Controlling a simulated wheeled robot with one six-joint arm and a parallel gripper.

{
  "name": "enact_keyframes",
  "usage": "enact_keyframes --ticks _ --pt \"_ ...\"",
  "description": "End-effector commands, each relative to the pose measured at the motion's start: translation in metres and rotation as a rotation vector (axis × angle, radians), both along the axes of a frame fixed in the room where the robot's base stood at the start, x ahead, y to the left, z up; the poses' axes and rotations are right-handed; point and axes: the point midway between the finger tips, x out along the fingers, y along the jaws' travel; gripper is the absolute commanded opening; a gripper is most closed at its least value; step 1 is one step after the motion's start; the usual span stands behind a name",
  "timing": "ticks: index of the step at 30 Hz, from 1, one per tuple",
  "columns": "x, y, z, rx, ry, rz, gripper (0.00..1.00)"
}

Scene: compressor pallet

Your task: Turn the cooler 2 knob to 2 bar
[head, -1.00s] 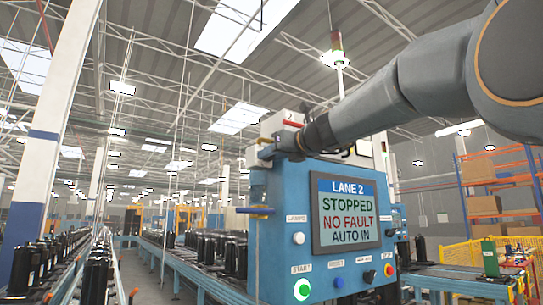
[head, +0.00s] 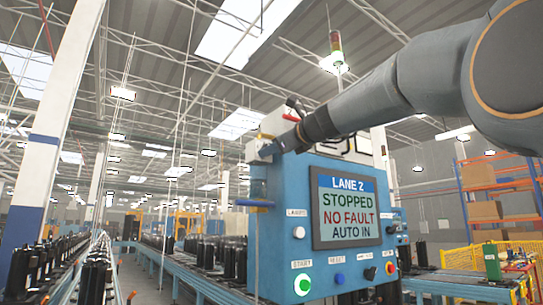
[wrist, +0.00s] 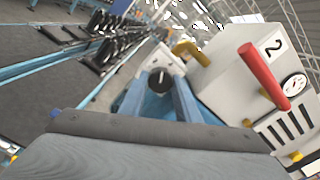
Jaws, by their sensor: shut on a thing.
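In the wrist view, the black round knob (wrist: 160,82) with a pale mark on its face sits between the tips of my two blue fingers. My gripper (wrist: 160,92) is shut on the knob. The knob itself is hidden there by my fingers. A pale box marked 2 (wrist: 228,62) stands right of the knob in the wrist view. I cannot read the pressure setting.
A red lever (wrist: 263,75) and a round gauge (wrist: 293,85) stand close to the right of my gripper in the wrist view. The blue Lane 2 panel (head: 290,225) stands below my wrist, its screen reading STOPPED. Conveyors with black cylinders (head: 205,255) lie to the left.

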Motion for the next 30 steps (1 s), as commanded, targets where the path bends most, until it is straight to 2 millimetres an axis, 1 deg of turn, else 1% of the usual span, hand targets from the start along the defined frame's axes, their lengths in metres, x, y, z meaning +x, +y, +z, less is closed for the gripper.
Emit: enact_keyframes --ticks 6,15,21,30 --pt "0.0006 -0.0001 -0.0015 -0.158 -0.108 0.001 0.07" --pt "0.0009 -0.0002 -0.0010 -0.315 -0.212 0.001 0.07" --pt "0.0006 -0.0002 -0.0004 -0.372 -0.250 0.001 0.07" --pt "0.0005 -0.0003 0.0001 -0.395 -0.266 0.001 0.07"
